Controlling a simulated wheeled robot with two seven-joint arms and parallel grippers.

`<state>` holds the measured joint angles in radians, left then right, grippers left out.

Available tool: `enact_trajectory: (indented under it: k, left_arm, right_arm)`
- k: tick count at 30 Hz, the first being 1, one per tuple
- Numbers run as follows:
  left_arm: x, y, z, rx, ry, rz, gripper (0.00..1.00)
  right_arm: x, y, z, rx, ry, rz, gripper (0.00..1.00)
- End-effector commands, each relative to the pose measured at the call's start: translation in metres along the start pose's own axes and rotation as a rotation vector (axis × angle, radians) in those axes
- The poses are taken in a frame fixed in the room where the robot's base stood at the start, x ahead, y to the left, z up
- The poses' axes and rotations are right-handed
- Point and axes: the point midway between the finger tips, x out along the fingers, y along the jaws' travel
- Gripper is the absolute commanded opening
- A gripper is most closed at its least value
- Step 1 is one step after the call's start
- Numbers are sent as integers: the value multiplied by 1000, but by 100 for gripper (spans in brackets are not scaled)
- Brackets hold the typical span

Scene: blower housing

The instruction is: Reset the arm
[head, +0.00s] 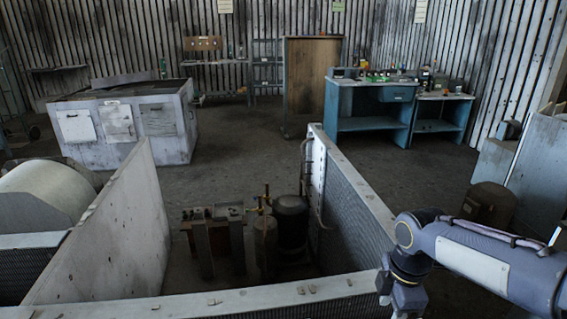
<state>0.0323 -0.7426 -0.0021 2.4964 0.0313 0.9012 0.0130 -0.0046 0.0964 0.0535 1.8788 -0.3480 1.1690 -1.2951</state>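My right arm (480,255) comes in from the right edge. It bends at a joint near the front right corner of a low walled enclosure (110,240), and its lower links run down out of the bottom edge. No fingers of my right gripper show. My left arm and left gripper are not in view. No arm of mine is seen holding anything.
The enclosure holds a dark cylinder (291,225) and other equipment. Its right wall (350,205) stands close to my arm. A grey drum (45,195) lies at left. Blue workbenches (370,125) and a white cabinet (130,130) stand behind. The floor (250,160) between them is clear.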

Motion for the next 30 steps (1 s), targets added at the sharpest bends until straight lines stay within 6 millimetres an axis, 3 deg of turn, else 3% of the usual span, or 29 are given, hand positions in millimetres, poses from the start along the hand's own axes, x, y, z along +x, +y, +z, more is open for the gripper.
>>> enact_trajectory:
  k: [6, 12, 15, 21, 30]
  left_arm:
    - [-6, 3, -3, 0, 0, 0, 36]
    - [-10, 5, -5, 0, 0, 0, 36]
    - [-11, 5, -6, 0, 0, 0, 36]
    - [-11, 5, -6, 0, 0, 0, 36]
    - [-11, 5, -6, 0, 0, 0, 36]
  right_arm:
    - [-31, -74, -4, 658, 201, 113, 45]
    - [-33, -130, -20, 1250, 447, 115, 45]
    - [-30, -145, -27, 1438, 538, 91, 45]
    - [-26, -155, -32, 1587, 610, 60, 45]
    - [-26, -155, -32, 1587, 609, 59, 45]
